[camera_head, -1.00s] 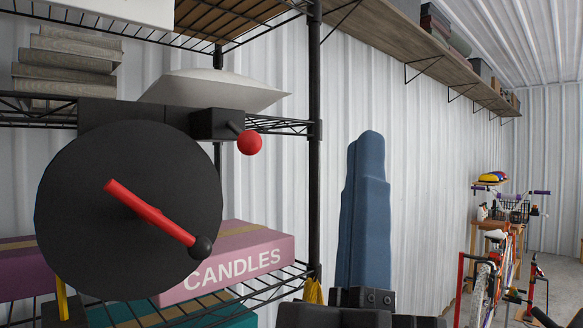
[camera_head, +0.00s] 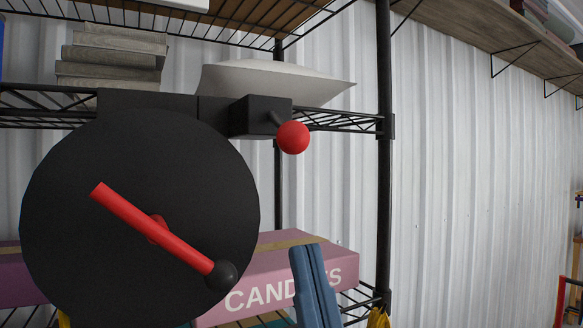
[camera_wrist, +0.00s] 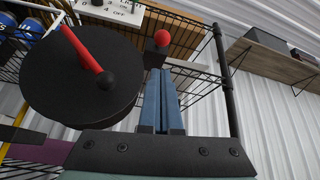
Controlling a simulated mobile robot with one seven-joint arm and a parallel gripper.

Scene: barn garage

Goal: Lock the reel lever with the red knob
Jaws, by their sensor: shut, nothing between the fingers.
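The reel is a large black disc (camera_head: 90,250) at the left in the head view, with a red crank arm (camera_head: 150,228) ending in a black knob (camera_head: 224,275). A black block (camera_head: 262,117) sits at its upper right. The lever's red knob (camera_head: 293,138) sticks out from this block on a short dark stem. My gripper (camera_head: 308,247), with blue fingers, is shut and empty, below the red knob in the head view. In the wrist view the closed fingertips (camera_wrist: 160,71) point toward the red knob (camera_wrist: 161,38), with a visible gap between.
A wire shelf with a dark post (camera_head: 384,170) stands right of the reel. A pink CANDLES box (camera_head: 265,278) lies on the lower shelf behind my fingers. A white item (camera_head: 270,82) and stacked grey planks (camera_head: 112,55) sit higher. Open space lies right of the post.

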